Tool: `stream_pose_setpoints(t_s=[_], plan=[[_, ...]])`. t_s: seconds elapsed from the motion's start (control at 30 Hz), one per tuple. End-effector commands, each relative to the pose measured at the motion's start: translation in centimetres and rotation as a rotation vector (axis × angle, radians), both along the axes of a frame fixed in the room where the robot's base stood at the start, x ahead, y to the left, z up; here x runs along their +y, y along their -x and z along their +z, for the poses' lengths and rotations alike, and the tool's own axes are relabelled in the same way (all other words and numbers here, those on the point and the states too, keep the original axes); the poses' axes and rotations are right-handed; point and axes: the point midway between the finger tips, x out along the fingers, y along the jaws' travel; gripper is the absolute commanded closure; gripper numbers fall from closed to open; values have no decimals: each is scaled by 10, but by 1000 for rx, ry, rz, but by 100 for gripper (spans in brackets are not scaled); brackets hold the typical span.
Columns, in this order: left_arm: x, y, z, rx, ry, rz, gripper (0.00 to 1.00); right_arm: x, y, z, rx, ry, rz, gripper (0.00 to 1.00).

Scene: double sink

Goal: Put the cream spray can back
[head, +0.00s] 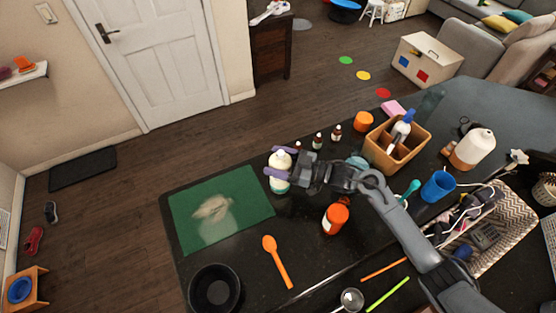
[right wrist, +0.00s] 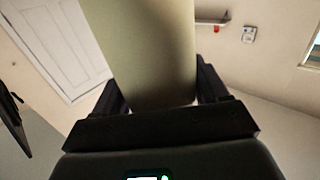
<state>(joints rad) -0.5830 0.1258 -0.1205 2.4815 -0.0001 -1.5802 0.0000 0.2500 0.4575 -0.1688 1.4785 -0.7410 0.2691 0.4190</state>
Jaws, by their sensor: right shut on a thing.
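My right gripper (head: 272,161) is shut on the cream spray can (head: 281,160), with one finger on each side of it. The can looks upright at the right edge of the green mat; I cannot tell whether its base touches the counter. In the right wrist view, the can's plain cream side (right wrist: 150,50) fills the space between the fingers (right wrist: 160,100). A tan divided caddy (head: 398,174) stands to the right, with a blue-and-white bottle (head: 401,130) in it and some open compartments. My left gripper is not in view.
The green mat (head: 240,185) bears a pale smear. Small dark bottles (head: 318,140) stand between can and caddy. A large white-and-brown bottle (head: 474,147) stands beyond the caddy.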

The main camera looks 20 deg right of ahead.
Motion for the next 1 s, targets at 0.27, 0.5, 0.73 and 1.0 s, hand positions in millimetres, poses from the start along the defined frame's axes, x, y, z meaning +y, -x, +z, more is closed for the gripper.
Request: stream_pose_setpoints(t_s=[0.27,0.5,0.73,1.0], plan=[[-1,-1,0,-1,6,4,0,0,0,1,-5,-1,0,100],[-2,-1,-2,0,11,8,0,0,0,-4,-1,1,0,13],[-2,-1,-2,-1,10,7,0,0,0,-3,-1,1,0,1],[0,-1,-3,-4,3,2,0,-6,4,-3,0,3,-1,1]])
